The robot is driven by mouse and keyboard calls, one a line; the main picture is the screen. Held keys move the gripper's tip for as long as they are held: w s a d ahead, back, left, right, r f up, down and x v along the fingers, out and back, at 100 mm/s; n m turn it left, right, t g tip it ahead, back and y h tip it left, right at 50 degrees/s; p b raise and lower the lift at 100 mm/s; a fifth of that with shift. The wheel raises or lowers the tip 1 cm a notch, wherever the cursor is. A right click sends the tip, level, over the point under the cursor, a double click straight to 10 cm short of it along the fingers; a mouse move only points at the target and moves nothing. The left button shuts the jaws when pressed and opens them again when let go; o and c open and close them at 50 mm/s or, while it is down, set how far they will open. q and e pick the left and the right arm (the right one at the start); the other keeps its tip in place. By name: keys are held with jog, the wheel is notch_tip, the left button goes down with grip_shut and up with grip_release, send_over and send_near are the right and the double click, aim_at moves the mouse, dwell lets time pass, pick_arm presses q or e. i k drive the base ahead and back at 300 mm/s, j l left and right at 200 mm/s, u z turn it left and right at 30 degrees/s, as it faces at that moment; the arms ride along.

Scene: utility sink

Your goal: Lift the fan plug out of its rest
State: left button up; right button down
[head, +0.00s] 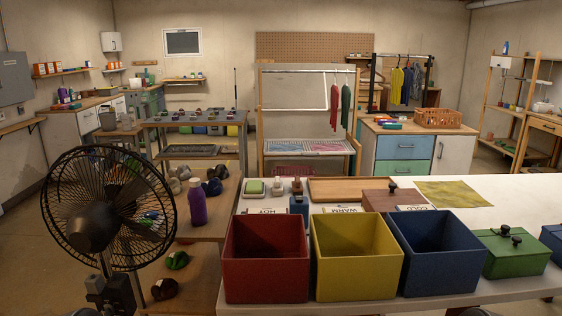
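A black caged fan (108,207) stands at the left on a post, with a dark boxy part (108,292) low on it. I cannot make out for certain a fan plug or its rest. Small upright items stand behind the bins on the white table, including a pale and reddish one (297,186) and a dark blue block (299,206); they are too small to name. Neither of my grippers shows in the head view.
Red (266,268), yellow (356,267) and blue (441,263) open bins line the front of the white table (520,190). A green lidded box (512,254) stands right of them. A purple bottle (197,202) stands on the brown shelf (222,200) beside the fan.

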aim_at(94, 283)
jog(key=j+z, duration=0.2)
jog(key=z, duration=0.2)
jog(key=j+z, duration=0.2)
jog(key=z, duration=0.25)
jog(key=k+j+z, duration=0.15)
jog(key=z, duration=0.25)
jog(key=k+j+z, duration=0.25)
jog(key=k+j, duration=0.45)
jog(key=j, duration=0.3)
jog(key=k+j+z, duration=0.3)
jog(key=k+j, duration=0.45)
jog(key=j, duration=0.1)
